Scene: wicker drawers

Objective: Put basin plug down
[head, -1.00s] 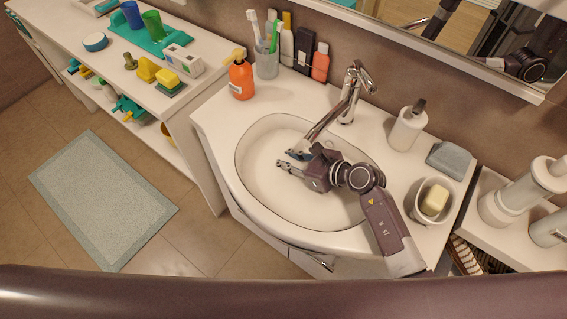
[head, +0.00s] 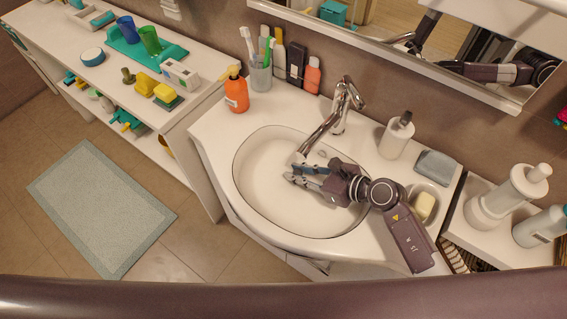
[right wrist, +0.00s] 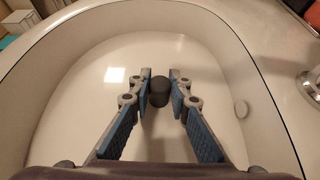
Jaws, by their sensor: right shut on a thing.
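The basin plug (right wrist: 159,92) is a small dark grey knob between the fingertips of my right gripper (right wrist: 160,82) in the right wrist view. The fingers are shut on it. In the head view my right gripper (head: 292,174) is low inside the white basin (head: 262,190), under the tap's spout, and the plug is too small or hidden to make out. The wrist view shows the pale basin (right wrist: 90,75) around the plug; I cannot tell whether the plug touches its floor. My left gripper is not in view.
The chrome tap (head: 341,108) reaches over the basin close to my right gripper. An orange bottle (head: 236,92) and a toothbrush cup (head: 260,76) stand behind left; a soap dispenser (head: 396,135), a grey cloth (head: 438,167) and a soap cup (head: 424,205) stand right.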

